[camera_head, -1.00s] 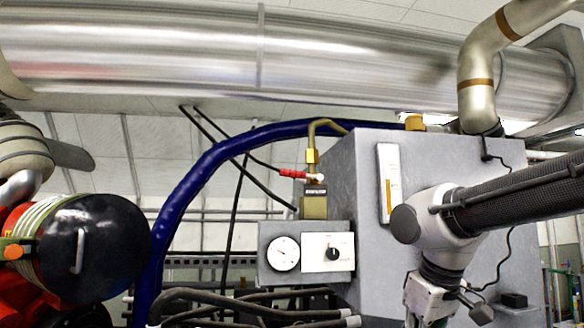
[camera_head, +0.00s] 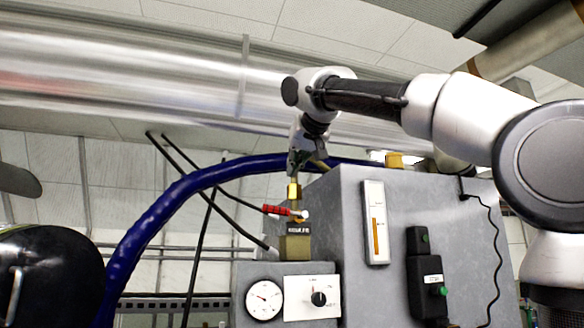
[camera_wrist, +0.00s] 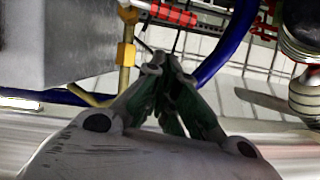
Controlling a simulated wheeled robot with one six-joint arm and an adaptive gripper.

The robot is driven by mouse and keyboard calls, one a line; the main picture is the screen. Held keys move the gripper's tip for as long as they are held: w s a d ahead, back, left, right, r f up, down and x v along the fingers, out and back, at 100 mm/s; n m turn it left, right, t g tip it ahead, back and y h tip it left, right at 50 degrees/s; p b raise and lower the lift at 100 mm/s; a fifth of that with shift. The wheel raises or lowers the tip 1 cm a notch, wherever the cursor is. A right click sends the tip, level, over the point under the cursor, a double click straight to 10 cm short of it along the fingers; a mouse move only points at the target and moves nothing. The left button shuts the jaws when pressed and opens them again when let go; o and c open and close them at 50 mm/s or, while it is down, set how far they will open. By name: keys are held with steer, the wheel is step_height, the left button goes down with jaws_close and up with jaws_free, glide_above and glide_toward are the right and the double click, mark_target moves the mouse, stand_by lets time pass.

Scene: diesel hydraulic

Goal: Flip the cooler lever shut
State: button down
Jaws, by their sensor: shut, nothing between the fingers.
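The cooler lever has a red ribbed handle (camera_head: 278,210) that lies roughly level, pointing left from the valve at the corner of the grey tank. It also shows in the wrist view (camera_wrist: 172,14), near the top. The brass valve block (camera_head: 295,247) sits below it and a brass fitting (camera_head: 293,192) above it. My gripper (camera_head: 294,172) is above the lever in the head view, pointing down, apart from the handle. In the wrist view my fingertips (camera_wrist: 165,66) are together with nothing between them.
The grey tank (camera_head: 350,215) carries a sight gauge (camera_head: 375,222) and a switch box (camera_head: 427,280). A dial gauge (camera_head: 264,300) and a knob panel (camera_head: 312,297) are below the valve. A thick blue hose (camera_head: 165,215) arcs behind. A large silver pipe (camera_head: 130,80) runs overhead.

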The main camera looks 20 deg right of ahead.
glide_above(284, 213)
steer(key=s, duration=0.3)
step_height(284, 213, down, 3)
steer(key=shift+w+a+f, duration=0.15)
steer(key=shift+w+f, duration=0.1)
steer(key=shift+f, duration=0.3)
steer(key=shift+w+a+f, duration=0.15)
steer(key=shift+w+f, duration=0.15)
steer(key=shift+f, duration=0.3)
steer(key=shift+w+a+f, duration=0.15)
steer(key=shift+w+f, duration=0.1)
steer(key=shift+f, duration=0.3)
steer(key=shift+w+a+f+n+h, duration=0.1)
steer(key=shift+a+f+n+h, duration=0.1)
steer(key=shift+f, duration=0.3)
steer(key=shift+a+f+n+h, duration=0.1)
steer(key=shift+a+f, duration=0.05)
steer(key=shift+f, duration=0.3)
